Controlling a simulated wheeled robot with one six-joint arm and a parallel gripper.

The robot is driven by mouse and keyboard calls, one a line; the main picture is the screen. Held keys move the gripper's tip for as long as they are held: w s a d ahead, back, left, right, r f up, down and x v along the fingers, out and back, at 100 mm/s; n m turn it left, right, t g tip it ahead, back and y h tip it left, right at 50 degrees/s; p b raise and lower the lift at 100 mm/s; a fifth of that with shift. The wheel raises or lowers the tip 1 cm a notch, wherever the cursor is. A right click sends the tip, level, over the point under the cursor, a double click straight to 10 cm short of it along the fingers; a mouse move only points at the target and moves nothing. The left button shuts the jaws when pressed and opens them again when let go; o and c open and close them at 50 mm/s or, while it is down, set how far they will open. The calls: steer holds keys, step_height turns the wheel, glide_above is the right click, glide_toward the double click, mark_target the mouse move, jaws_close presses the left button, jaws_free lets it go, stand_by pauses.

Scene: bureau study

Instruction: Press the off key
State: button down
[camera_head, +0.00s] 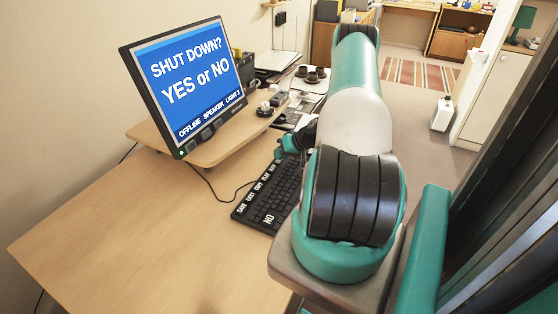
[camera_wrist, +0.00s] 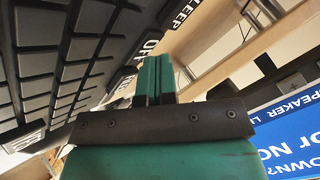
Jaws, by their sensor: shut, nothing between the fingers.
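The black keyboard (camera_head: 270,200) lies on the desk, with white-labelled keys along its left edge and a NO key near its front. In the wrist view it fills the left side (camera_wrist: 60,60). The OFF key (camera_wrist: 149,46) shows there, partly hidden behind my fingertips, with the SLEEP key (camera_wrist: 183,14) beyond it. My gripper (camera_wrist: 154,64) is shut and empty, its green fingers together at the OFF key. I cannot tell whether they touch it. In the head view my gripper (camera_head: 287,143) is over the keyboard's far end, partly hidden by my arm.
The monitor (camera_head: 188,80) stands on a wooden riser (camera_head: 215,146) and reads "SHUT DOWN? Dark cups (camera_head: 312,76) and papers (camera_head: 275,60) lie at the back. The desk's front left (camera_head: 130,230) is clear.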

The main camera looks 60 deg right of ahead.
steer(key=shift+r+p, duration=0.5)
steer(key=shift+r, duration=0.4)
steer(key=shift+r, duration=0.1)
steer(key=shift+r+p, duration=1.6)
steer(key=shift+r, duration=0.85)
